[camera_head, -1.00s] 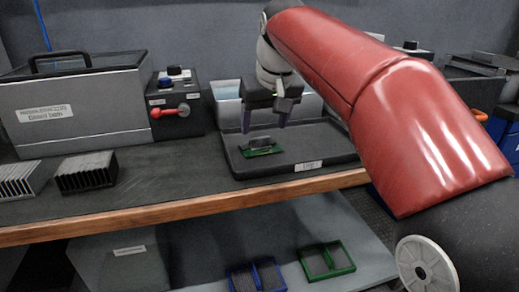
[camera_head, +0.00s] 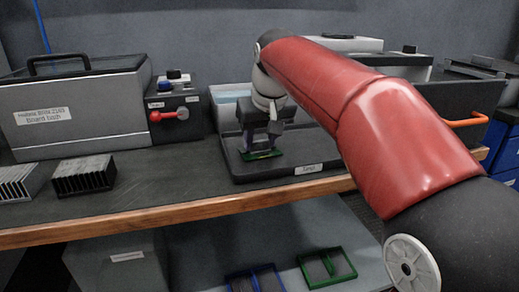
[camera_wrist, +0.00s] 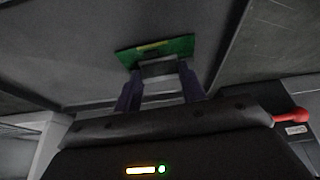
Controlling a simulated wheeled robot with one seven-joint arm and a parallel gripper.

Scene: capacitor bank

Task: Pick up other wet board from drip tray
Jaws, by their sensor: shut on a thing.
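The wet board is a small green circuit board with a dark block on top. In the head view the board (camera_head: 262,155) lies on the floor of the black drip tray (camera_head: 240,177), toward its left side. My gripper (camera_head: 261,147) is over the board with its fingers pointing down, shut on the board's raised block. In the wrist view the green board (camera_wrist: 172,46) shows between and beyond the two dark fingers (camera_wrist: 160,88). I cannot tell whether the board is clear of the tray floor.
A grey board bath box (camera_head: 80,110) and a control box with a red lever (camera_head: 172,114) stand left of the tray. Finned blocks (camera_head: 84,175) sit at the bench's left. Blue (camera_head: 256,281) and green (camera_head: 328,265) racks lie on the lower shelf. Bare bench lies left of the tray.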

